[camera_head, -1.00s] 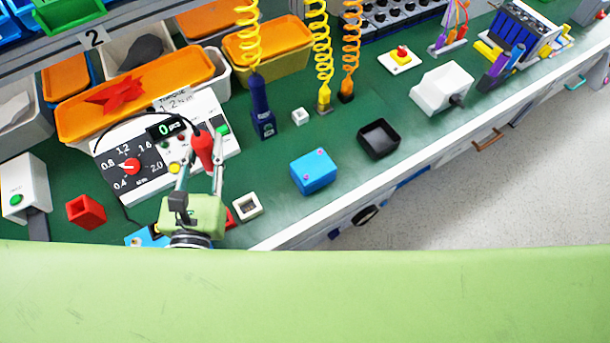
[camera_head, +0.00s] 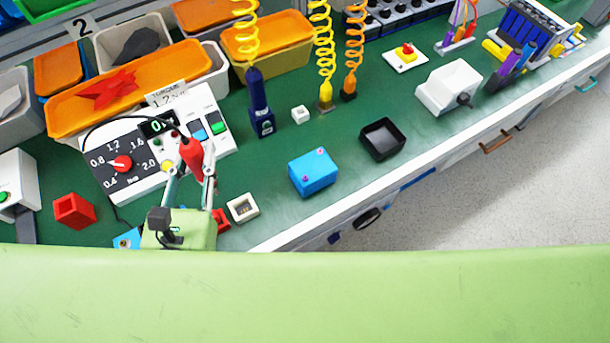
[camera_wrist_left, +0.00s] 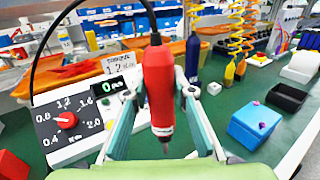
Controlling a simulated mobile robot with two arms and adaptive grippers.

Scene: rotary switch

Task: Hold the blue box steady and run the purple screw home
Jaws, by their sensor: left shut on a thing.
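The driver is in front of the torque unit (camera_head: 150,184), well left of the box. My right gripper is in neither view.
A black tray (camera_head: 382,139) lies right of the box. A small white square part (camera_head: 243,207) and a red block (camera_head: 74,211) lie near the front. A dark blue tool (camera_head: 260,105) hangs on a yellow coil behind. Bench between driver and box is mostly clear.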

